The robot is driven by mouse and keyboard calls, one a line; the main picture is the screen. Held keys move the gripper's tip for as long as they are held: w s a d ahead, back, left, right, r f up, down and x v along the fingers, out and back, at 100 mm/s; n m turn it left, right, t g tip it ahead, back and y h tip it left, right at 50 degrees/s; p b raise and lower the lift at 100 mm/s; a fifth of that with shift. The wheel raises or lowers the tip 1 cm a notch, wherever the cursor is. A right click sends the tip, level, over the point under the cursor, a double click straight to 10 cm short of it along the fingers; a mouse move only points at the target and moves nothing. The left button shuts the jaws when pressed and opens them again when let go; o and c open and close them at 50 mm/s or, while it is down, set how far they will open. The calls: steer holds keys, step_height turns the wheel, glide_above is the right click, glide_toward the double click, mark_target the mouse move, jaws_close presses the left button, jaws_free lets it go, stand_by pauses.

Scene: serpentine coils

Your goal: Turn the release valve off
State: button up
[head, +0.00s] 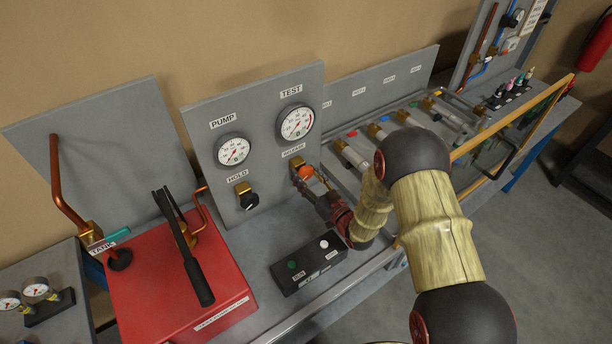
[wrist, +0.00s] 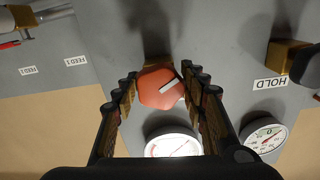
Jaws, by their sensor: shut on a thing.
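The release valve's orange knob (head: 306,172) is on the grey panel, below the RELEASE label (head: 293,150) and the TEST gauge (head: 296,122). In the wrist view the knob (wrist: 157,88) is between my two black fingers, and its white pointer line lies slanted toward the right finger. My gripper (head: 313,180) reaches the panel from the right and is shut on the knob; the wrist view shows the fingers (wrist: 162,92) on either side of it. My fingers and arm partly hide the valve in the head view.
The HOLD valve's black knob (head: 249,201) is left of the release valve, under the PUMP gauge (head: 233,150). A red tank (head: 150,290) with a black-handled lever stands at lower left. A black button box (head: 308,262) lies on the bench in front. A row of piped valves (head: 380,130) runs right.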

steer(key=m+b, duration=0.1)
steer(key=m, duration=0.2)
steer(key=shift+b, duration=0.3)
steer(key=m+b, duration=0.1)
steer(key=m, duration=0.2)
steer(key=shift+a+m, duration=0.1)
steer(key=shift+m, duration=0.2)
steer(key=m, duration=0.3)
steer(key=shift+r+m+b, duration=0.1)
steer(key=shift+m+b, duration=0.2)
steer(key=shift+b, duration=0.05)
steer(key=m, duration=0.3)
steer(key=shift+m, duration=0.4)
steer(key=m, duration=0.5)
steer(key=shift+s+r, duration=0.1)
steer(key=shift+r, duration=0.05)
steer(key=shift+m+p, duration=0.45)
steer(key=shift+m, duration=1.95)
steer(key=o, duration=1.2)
